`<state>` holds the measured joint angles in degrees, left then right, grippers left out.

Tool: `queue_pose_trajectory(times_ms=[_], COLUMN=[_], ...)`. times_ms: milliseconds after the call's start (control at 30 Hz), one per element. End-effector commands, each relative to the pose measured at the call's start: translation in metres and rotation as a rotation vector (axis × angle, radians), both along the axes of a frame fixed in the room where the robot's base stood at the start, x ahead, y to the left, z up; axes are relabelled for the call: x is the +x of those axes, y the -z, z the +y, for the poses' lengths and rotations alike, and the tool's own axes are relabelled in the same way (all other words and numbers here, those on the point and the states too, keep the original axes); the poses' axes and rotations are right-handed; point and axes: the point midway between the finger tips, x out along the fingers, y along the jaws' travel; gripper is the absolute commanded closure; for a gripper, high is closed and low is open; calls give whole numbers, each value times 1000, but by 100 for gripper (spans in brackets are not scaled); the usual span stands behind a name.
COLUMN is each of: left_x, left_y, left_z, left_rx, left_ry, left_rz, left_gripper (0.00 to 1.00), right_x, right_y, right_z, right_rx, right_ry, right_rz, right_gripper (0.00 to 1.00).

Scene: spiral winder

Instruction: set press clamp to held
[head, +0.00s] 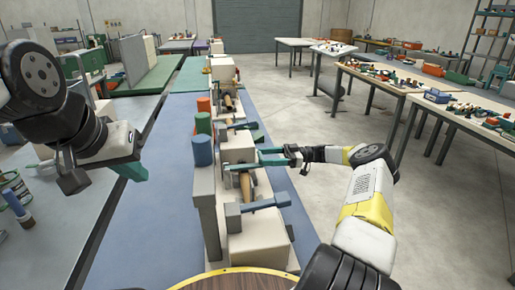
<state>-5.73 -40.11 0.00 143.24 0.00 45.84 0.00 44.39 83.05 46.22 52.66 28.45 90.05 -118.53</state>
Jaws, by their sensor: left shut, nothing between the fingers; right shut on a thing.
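The winder (246,251) is a row of beige blocks with levers on a blue bench top. A teal forked bar, which looks like the press clamp (268,160), lies across one block in the middle of the row. My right gripper (290,156) comes from the right and is shut at the right end of this bar; the exact contact is too small to see. My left gripper (70,178) hangs at the left, shut and empty, well apart from the winder.
Blue (202,151), green and red cylinders stand along the row's left side. A blue-grey lever (254,208) lies across the nearest block. Left of the row, the blue bench top (150,225) is clear. Tables with parts (400,80) stand at the right beyond open floor.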

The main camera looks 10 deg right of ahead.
Motion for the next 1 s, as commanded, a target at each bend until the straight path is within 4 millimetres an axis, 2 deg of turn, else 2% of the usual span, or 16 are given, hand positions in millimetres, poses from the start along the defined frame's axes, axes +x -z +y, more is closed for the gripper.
queue_pose_trajectory(times_ms=[200,600,633,733,1000], left_x=[0,0,0,0,0], left_y=[0,0,0,0,0], left_z=[0,0,0,0,0], left_rx=[0,0,0,0,0], left_ry=[0,0,0,0,0], left_rz=[0,0,0,0,0], left_gripper=[100,100,100,100,100], right_x=[0,-1,-1,-1,0], right_y=[10,15,15,14,10], right_z=[1,2,2,2,1], right_rx=[-9,-11,-11,-9,-5], right_ry=[0,-1,-1,-1,-1], right_rz=[3,9,9,8,4], right_gripper=[100,100,32,15,15])
